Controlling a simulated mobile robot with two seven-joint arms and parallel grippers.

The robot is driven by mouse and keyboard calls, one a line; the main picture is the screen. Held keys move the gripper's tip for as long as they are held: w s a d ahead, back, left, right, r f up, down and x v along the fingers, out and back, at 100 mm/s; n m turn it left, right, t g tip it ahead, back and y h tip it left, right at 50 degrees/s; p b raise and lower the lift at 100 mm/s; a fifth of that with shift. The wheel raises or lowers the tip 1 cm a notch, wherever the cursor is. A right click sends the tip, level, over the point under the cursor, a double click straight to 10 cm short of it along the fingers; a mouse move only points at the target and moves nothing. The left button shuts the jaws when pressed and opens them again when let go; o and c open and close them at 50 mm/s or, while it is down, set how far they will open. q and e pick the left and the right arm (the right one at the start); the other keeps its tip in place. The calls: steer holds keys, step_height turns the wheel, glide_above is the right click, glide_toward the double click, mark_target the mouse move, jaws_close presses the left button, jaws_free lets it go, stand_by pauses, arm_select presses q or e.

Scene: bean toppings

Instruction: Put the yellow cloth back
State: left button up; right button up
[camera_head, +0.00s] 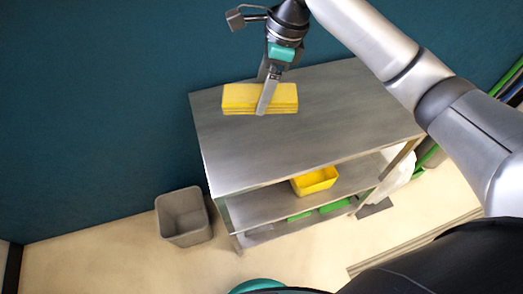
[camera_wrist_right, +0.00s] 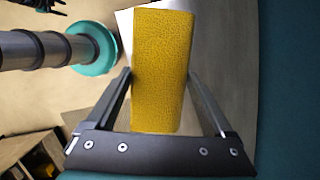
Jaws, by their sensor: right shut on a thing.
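The yellow cloth (camera_head: 238,97) is a folded, layered rectangle at the far left part of the metal table's top (camera_head: 300,125). My right gripper (camera_head: 264,98) comes down on it from above, with its fingers on either side of the cloth. In the right wrist view the cloth (camera_wrist_right: 162,70) fills the space between the two fingers of my right gripper (camera_wrist_right: 162,85), which is shut on it. Whether the cloth touches the table or is just above it, I cannot tell. My left gripper is not in view.
A yellow bin (camera_head: 315,181) sits on the shelf below the tabletop, with green items (camera_head: 333,206) on the lowest shelf. A grey waste bin (camera_head: 183,217) stands on the floor at the left. A teal wall (camera_head: 90,110) rises behind. The rest of the tabletop is clear.

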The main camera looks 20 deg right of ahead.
steer(key=shift+d+f+m, duration=0.1)
steer(key=shift+m, duration=0.3)
steer(key=shift+w+f, duration=0.1)
steer(key=shift+f, duration=0.2)
step_height(320, 180, down, 20)
steer(key=b, duration=0.5)
steer(key=shift+d+r+b, duration=0.1)
steer(key=shift+r+b, duration=0.15)
steer(key=shift+b, duration=0.1)
steer(key=o, duration=0.9)
